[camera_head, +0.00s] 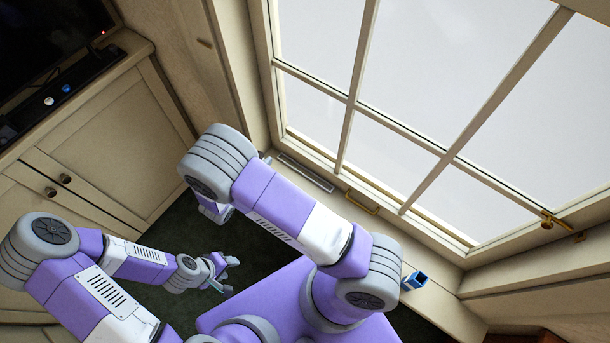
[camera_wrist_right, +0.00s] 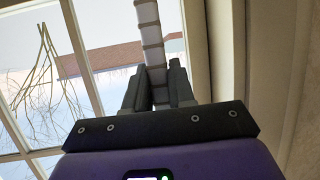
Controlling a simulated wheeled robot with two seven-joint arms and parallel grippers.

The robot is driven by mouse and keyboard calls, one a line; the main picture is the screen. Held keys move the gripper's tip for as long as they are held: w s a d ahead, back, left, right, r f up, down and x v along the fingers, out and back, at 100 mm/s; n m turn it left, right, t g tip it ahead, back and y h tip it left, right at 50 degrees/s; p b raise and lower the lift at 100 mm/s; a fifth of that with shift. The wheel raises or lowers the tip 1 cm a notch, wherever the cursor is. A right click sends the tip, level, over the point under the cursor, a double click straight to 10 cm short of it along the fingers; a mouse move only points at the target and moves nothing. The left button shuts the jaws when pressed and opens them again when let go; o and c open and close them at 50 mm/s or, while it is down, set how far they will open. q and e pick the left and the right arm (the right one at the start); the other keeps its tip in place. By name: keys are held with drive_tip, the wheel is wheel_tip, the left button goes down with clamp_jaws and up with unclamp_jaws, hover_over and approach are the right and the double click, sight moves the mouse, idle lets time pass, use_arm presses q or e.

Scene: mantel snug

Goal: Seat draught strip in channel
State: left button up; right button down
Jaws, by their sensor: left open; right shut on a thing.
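In the right wrist view, my right gripper (camera_wrist_right: 157,78) is shut on a pale grey banded strip (camera_wrist_right: 150,30), which appears to be the draught strip. The strip runs up out of the picture, with window panes behind it. In the head view, my right arm hides most of that gripper and the strip. My left gripper (camera_head: 226,274) is open and empty over the dark green floor, well away from the window. A long narrow grey slotted piece (camera_head: 305,172) lies along the sill below the window; I cannot tell whether it is the channel.
The window (camera_head: 345,130) has a brass handle (camera_head: 362,202) at its lower edge and a brass latch (camera_head: 553,222) at right. A small blue open box (camera_head: 414,280) stands on the sill. A cream cabinet (camera_head: 100,140) with a television fills the left. Dark floor shows between.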

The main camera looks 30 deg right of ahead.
drive_tip(key=s+f+m+g+h, duration=0.1)
drive_tip(key=s+f+m+g, duration=0.1)
drive_tip(key=s+f, duration=0.25)
drive_tip(key=b, duration=0.4)
approach(311, 141)
drive_tip(key=d, duration=0.1)
drive_tip(key=w+d, duration=0.1)
drive_tip(key=d, duration=0.1)
drive_tip(key=d+r, duration=0.1)
drive_tip(key=d, duration=0.1)
drive_tip(key=shift+w+r, duration=0.1)
drive_tip(key=shift+w, duration=0.3)
drive_tip(key=shift+w+d+f+b, duration=0.1)
drive_tip(key=shift+d+f+b, duration=0.1)
drive_tip(key=shift+f+b, duration=1.15)
drive_tip(key=shift+f+p, duration=0.3)
drive_tip(key=shift+f, duration=0.1)
drive_tip(key=shift+f, duration=0.15)
drive_tip(key=c, duration=1)
unclamp_jaws()
drive_tip(key=shift+o, duration=0.2)
